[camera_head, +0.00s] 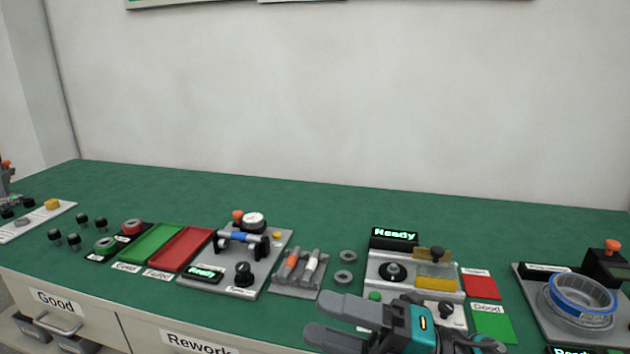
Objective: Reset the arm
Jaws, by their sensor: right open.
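My right gripper (338,322) is at the bottom middle, over the front of the green bench. Its two grey fingers point left and stand apart, with nothing between them. Its teal and black body (418,328) covers the front edge of the fixture that has a "Ready" display (394,236). My left gripper is not in view.
The green bench (320,205) is clear along its back. A gauge fixture (235,262), a green tray (157,243), a red tray (187,250), a holder with pen-like tools (298,272) and two grey rings (345,277) line the front. A blue-rimmed ring (582,295) sits at right.

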